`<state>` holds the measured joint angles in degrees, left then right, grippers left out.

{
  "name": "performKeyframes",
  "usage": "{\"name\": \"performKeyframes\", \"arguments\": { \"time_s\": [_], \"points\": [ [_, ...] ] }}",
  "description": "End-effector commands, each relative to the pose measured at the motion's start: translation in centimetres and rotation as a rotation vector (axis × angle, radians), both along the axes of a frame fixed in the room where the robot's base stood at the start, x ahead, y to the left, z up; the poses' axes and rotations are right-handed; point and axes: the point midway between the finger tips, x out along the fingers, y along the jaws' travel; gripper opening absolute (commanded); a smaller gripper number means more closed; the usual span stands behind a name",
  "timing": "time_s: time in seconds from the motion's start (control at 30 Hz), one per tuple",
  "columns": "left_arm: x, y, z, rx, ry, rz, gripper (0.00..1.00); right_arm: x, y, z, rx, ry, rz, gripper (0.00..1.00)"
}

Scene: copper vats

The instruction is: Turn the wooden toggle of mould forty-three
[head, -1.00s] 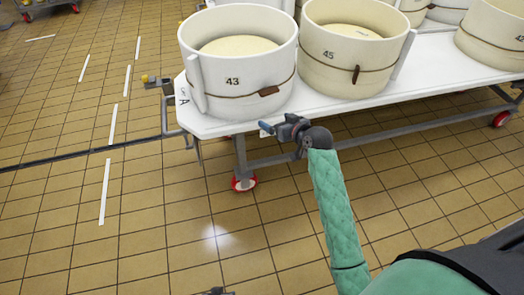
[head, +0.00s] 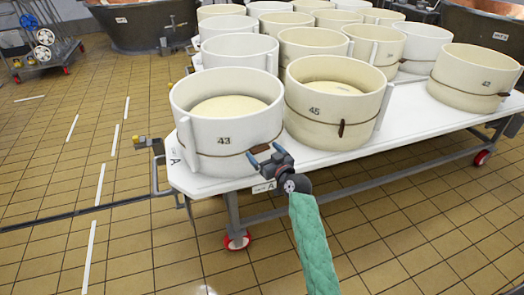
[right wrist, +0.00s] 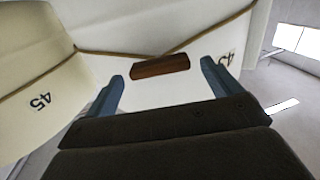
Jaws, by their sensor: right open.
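Mould forty-three (head: 215,150) is a white round tub at the near left corner of the white table, with a cord around it. Its wooden toggle (head: 259,148) sits on the cord at the right front, partly behind my gripper. In the right wrist view the toggle (right wrist: 160,66) is a brown bar, roughly level, lying along the cord. My right gripper (head: 265,154) is open, its blue fingers pointing at the toggle. In the right wrist view the fingers stand apart on either side of the toggle, with nothing between them gripped. My left gripper is not in view.
Mould 45 (head: 335,105) stands close on the right, with its own toggle (head: 341,128). Several more moulds fill the table (head: 400,115) behind. Copper vats (head: 140,25) stand at the back. The tiled floor at the left is mostly open.

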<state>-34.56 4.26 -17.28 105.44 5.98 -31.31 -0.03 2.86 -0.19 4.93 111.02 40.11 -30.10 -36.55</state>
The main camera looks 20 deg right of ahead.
Motion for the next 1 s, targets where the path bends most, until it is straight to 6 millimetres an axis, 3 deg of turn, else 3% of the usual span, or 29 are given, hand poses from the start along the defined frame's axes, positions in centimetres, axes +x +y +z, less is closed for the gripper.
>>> {"name": "performKeyframes", "arguments": {
  "time_s": [0.2,0.5,0.73,1.0],
  "points": [
    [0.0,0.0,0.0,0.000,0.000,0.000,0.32,1.5,0.4,0.0,0.002,0.000,0.001,0.90],
    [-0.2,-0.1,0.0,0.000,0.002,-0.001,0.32,1.7,0.5,0.0,0.001,0.001,0.001,0.90],
    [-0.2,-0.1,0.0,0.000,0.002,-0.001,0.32,1.7,0.5,0.0,0.001,0.001,0.001,0.47],
    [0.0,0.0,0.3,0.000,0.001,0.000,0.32,1.6,0.5,0.1,0.018,0.006,0.001,0.45]
  ]
}}
